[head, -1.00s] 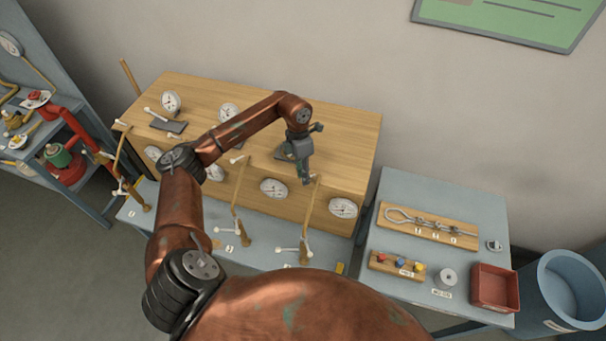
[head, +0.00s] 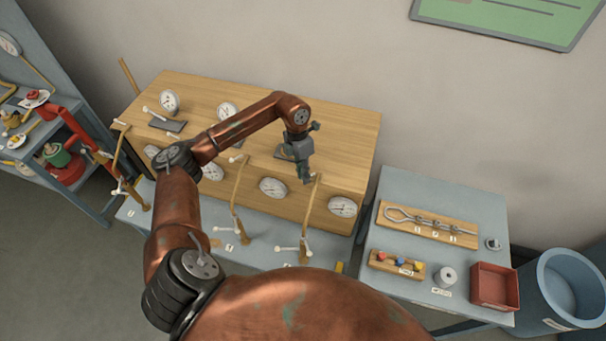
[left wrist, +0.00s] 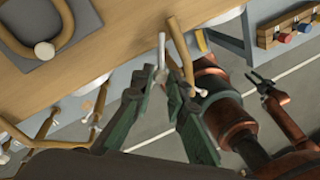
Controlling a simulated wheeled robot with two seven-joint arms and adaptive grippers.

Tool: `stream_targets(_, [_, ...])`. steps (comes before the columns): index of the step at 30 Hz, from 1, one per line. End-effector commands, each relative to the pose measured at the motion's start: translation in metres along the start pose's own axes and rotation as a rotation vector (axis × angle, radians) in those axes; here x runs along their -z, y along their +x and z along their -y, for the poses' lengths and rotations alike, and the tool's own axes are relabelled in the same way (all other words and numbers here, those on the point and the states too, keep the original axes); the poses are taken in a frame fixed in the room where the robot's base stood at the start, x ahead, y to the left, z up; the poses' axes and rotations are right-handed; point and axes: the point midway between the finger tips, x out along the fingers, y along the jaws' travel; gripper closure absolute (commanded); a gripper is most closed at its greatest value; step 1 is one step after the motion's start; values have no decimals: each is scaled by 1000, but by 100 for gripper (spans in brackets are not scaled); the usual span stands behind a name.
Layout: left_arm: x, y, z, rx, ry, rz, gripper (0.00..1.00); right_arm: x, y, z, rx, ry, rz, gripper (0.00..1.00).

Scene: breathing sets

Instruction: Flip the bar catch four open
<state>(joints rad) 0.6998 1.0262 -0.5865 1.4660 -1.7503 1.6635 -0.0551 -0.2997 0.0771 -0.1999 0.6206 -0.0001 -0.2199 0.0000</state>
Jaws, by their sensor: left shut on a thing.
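The rightmost brass bar (head: 312,215) stands upright at the front right of the wooden cabinet; I take it for bar catch four, but its label is not readable. My left gripper (head: 307,180) is at its top end. In the left wrist view the left gripper (left wrist: 162,80) is shut on a white handle (left wrist: 162,50), beside the bent brass bar (left wrist: 180,50). The handle's lower part is hidden between the fingers. My right gripper (left wrist: 262,82) shows in the left wrist view, apart from the cabinet, its fingers spread and empty.
The wooden cabinet (head: 340,125) carries dials and more brass bars, one (head: 236,200) to the left with a white handle. A grey side table (head: 440,190) holds a hook board, a peg block and a red tray (head: 494,287). A blue bin (head: 571,290) stands at the right.

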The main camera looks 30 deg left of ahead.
Motion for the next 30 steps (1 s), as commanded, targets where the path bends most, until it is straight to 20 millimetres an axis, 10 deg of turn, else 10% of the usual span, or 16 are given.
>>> stream_targets(10, [0, 0, 0, 1, 1, 1, 69, -1, 0, -3, -3, -1, 1, 74])
stream_targets(20, [0, -4, 0, 0, 1, 1, 69, -2, 0, -6, -6, -3, 2, 74])
stream_targets(30, [-1, -63, -1, -2, 1, 3, 69, -1, 0, -3, -3, -2, 2, 74])
